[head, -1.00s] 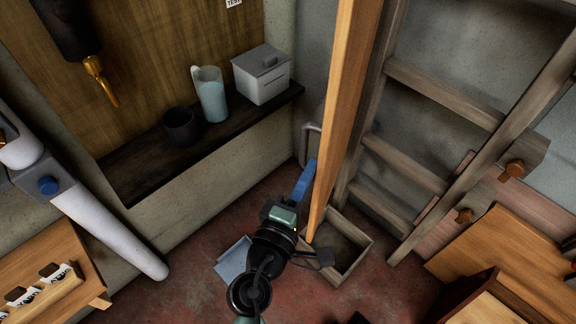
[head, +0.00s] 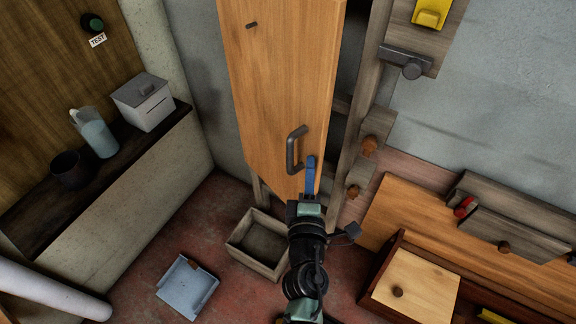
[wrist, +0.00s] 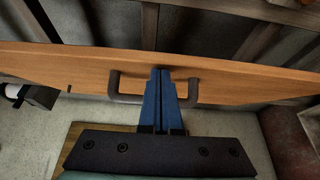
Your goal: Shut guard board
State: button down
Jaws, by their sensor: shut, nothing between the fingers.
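The guard board (head: 280,75) is a tall orange-brown wooden panel with a dark grey bar handle (head: 292,150) low on its face. It stands at an angle to the wall, in front of the wooden ladder-like frame (head: 375,75), with a dark gap along its right edge. My gripper (head: 311,160) is shut and empty, its blue fingers by the board's lower right part, just right of the handle. In the wrist view the shut fingers (wrist: 165,75) point at the board (wrist: 220,78) and overlap the handle (wrist: 128,98). I cannot tell whether they touch either.
An open wooden box (head: 240,258) stands on the floor below the board, with a grey dustpan-like tray (head: 187,290) to its left. A shelf (head: 35,222) holds a dark cup, a jug and a white box. A wooden cabinet (head: 412,285) stands at lower right.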

jog(key=w+d+n+y+p, duration=0.2)
jog(key=w+d+y, duration=0.1)
jog(key=w+d, duration=0.4)
jog(key=shift+w+d+r+p, duration=0.2)
jog(key=shift+d+p, duration=0.2)
jog(key=shift+d, duration=0.2)
jog(key=shift+s, duration=0.1)
